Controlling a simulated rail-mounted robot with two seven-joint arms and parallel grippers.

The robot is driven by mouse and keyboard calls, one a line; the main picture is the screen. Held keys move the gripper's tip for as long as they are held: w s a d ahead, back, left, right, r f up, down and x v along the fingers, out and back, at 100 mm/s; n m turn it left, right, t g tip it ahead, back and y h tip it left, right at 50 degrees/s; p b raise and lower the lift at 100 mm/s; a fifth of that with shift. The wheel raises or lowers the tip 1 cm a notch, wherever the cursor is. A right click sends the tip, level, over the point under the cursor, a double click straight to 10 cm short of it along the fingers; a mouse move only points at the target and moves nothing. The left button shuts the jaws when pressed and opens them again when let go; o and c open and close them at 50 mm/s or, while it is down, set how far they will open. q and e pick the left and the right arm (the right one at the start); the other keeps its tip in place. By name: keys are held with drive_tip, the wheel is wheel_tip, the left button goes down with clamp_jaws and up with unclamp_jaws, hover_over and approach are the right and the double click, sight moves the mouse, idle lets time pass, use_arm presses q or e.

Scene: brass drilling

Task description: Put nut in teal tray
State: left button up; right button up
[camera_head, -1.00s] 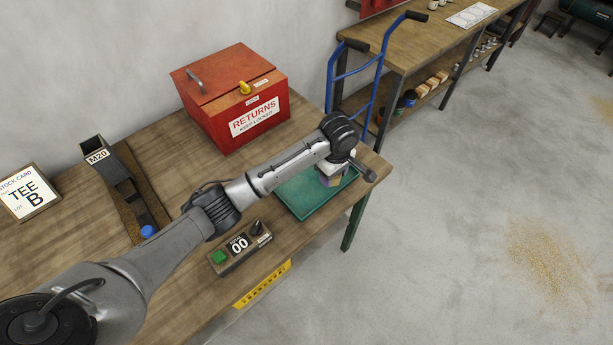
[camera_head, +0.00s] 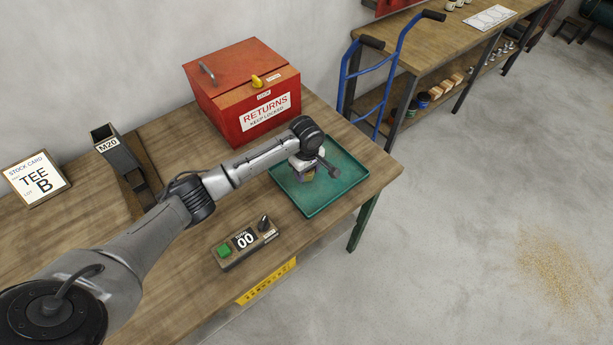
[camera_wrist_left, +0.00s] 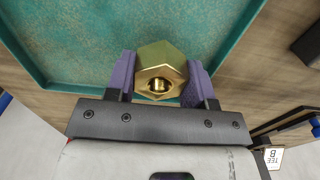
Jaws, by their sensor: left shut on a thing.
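A brass hex nut (camera_wrist_left: 160,72) is held between the two purple fingers of my left gripper (camera_wrist_left: 158,85) in the left wrist view. In the head view my left gripper (camera_head: 307,172) is over the left part of the teal tray (camera_head: 335,188), pointing down. The gripper is shut on the nut; in the head view the nut is mostly hidden by the wrist. The teal tray's floor also shows behind the nut in the left wrist view (camera_wrist_left: 90,40). I cannot tell how high the nut is above the tray floor. My right gripper is not in view.
A red RETURNS box (camera_head: 245,95) stands behind the tray. A counter box (camera_head: 244,243) reading 00 with a green button is at the front edge. A dark M20 chute (camera_head: 120,160) and a TEE B card (camera_head: 36,178) are at left. A blue hand truck (camera_head: 375,85) stands beyond the bench.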

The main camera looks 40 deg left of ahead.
sight(307, 176)
use_arm(q)
wheel_tip(307, 176, down, 3)
drive_tip(key=shift+f, duration=0.1)
idle(0.4)
drive_tip(key=o, duration=0.8)
drive_tip(key=shift+f, duration=0.15)
drive_tip(key=o, duration=0.4)
drive_tip(key=shift+b, duration=0.3)
wheel_tip(307, 176, up, 12)
drive_tip(key=shift+r+p, duration=0.2)
drive_tip(key=shift+p, duration=0.9)
